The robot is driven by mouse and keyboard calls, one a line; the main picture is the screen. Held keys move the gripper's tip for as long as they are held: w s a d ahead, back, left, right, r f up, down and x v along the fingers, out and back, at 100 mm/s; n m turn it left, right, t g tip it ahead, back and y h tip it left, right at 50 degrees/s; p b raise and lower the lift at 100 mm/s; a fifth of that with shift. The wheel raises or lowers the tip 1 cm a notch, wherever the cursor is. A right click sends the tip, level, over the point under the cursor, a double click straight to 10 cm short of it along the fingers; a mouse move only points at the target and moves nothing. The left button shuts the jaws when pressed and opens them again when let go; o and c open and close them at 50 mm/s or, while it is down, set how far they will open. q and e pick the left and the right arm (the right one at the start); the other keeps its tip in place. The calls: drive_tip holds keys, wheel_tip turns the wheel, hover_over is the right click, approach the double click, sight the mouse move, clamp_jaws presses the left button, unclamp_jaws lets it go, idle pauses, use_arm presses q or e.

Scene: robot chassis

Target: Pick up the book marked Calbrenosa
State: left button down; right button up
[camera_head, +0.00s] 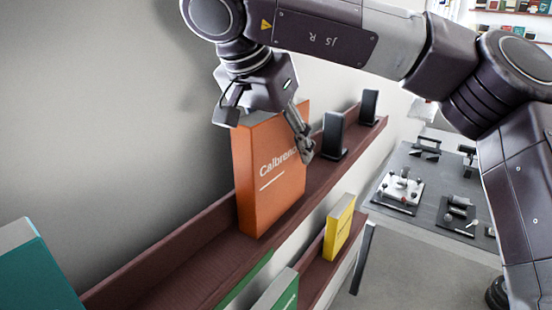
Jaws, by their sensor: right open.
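The orange book marked Calbrenosa (275,190) stands upright on the upper dark red-brown shelf (190,268), near the wall. The end of its title is hidden behind a finger of my right gripper (268,125). My right gripper is at the top of the book, with one finger in front of its cover and the other at the upper left by the wall side. It is open around the upper part of the book. Whether the fingers touch it I cannot tell. My left gripper is not in view.
Two black stands (334,136) are further along the upper shelf. A yellow book (339,227) and green books (275,292) are on the lower shelf. A teal book (38,270) is at the lower left. A grey table (420,190) with several devices is at the right.

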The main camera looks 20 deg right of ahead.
drive_tip(key=shift+s+a, duration=0.2)
drive_tip(key=shift+a, duration=0.1)
drive_tip(key=shift+w+d+f, duration=0.1)
drive_tip(key=shift+d+f, duration=0.05)
drive_tip(key=shift+f, duration=0.05)
idle(0.4)
clamp_jaws()
idle(0.4)
